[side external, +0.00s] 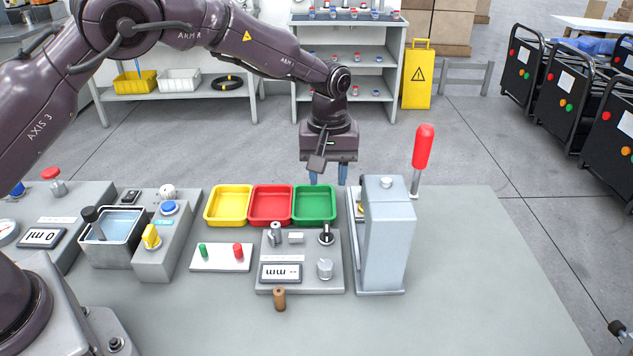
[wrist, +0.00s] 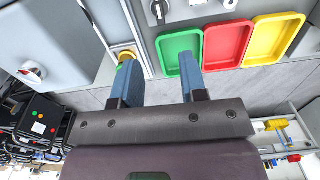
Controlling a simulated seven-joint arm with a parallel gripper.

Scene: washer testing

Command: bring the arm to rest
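My gripper (side external: 328,174) hangs above the far edge of the workbench, just behind the green tray (side external: 315,204) and left of the grey press with the red lever. In the wrist view its two blue fingers (wrist: 158,77) stand apart with nothing between them, so it is open and empty. The arm reaches out over the bench from the left, and the fingers point down. The fingertips are partly close to the green tray's far rim in the side view; the exact gap is hard to tell.
Yellow (side external: 228,205) and red (side external: 271,205) trays sit beside the green one. The grey press (side external: 388,240) with a red-handled lever (side external: 423,148) stands close on the right. A gauge box (side external: 300,272) and brown peg (side external: 279,299) are in front. The bench's right side is clear.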

